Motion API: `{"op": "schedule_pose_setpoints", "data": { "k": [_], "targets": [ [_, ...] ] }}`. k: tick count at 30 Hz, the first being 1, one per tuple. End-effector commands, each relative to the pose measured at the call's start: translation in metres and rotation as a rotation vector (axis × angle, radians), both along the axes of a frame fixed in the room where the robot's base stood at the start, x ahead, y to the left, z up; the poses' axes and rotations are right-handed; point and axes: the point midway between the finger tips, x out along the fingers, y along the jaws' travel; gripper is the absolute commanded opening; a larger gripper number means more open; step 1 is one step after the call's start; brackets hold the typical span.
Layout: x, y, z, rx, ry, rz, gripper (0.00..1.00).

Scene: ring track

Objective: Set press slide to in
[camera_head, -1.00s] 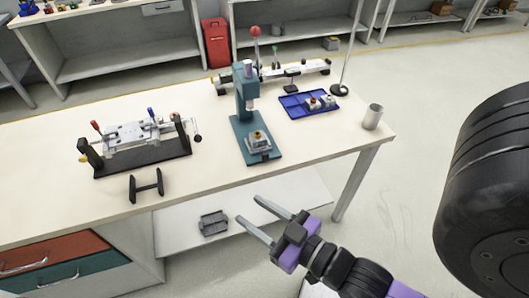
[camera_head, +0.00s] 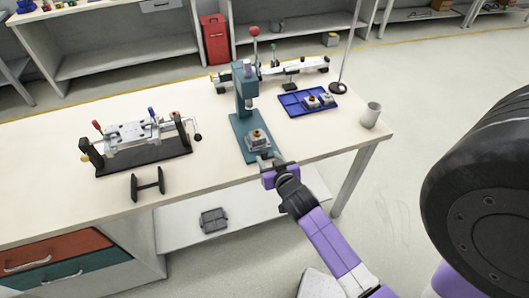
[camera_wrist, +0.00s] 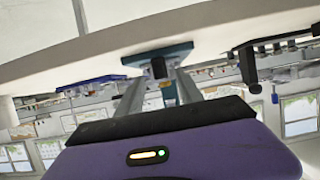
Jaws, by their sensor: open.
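The teal press (camera_head: 244,90) stands upright on the bench, with a red ball on its lever (camera_head: 255,31). Its slide (camera_head: 258,146) sits at the front of the base, forward of the press column, and bears a small grey block with an orange-topped piece. My gripper (camera_head: 267,160) is at the front end of the press base, by the bench's front edge. In the wrist view, which looks upside down, my open fingers (camera_wrist: 160,76) stand on either side of the slide's dark handle (camera_wrist: 158,67). Whether they touch it I cannot tell.
A clamp fixture (camera_head: 135,142) and a small black stand (camera_head: 147,184) are on the left. A blue tray (camera_head: 295,104) with small parts and a metal cup (camera_head: 371,115) are on the right. A long rail device (camera_head: 300,70) lies behind. A grey bracket (camera_head: 214,220) rests on the lower shelf.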

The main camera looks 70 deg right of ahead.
Motion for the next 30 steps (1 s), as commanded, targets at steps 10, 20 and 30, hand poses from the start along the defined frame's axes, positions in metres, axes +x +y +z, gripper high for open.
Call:
{"op": "schedule_pose_setpoints", "data": {
  "k": [10, 20, 30],
  "targets": [
    [0.027, -0.03, -0.015, -0.001, -0.002, 0.002, 0.44],
    [0.029, -0.033, -0.018, -0.001, -0.001, 0.002, 0.44],
    [0.029, -0.033, -0.018, -0.002, -0.001, 0.002, 0.0]
  ]
}}
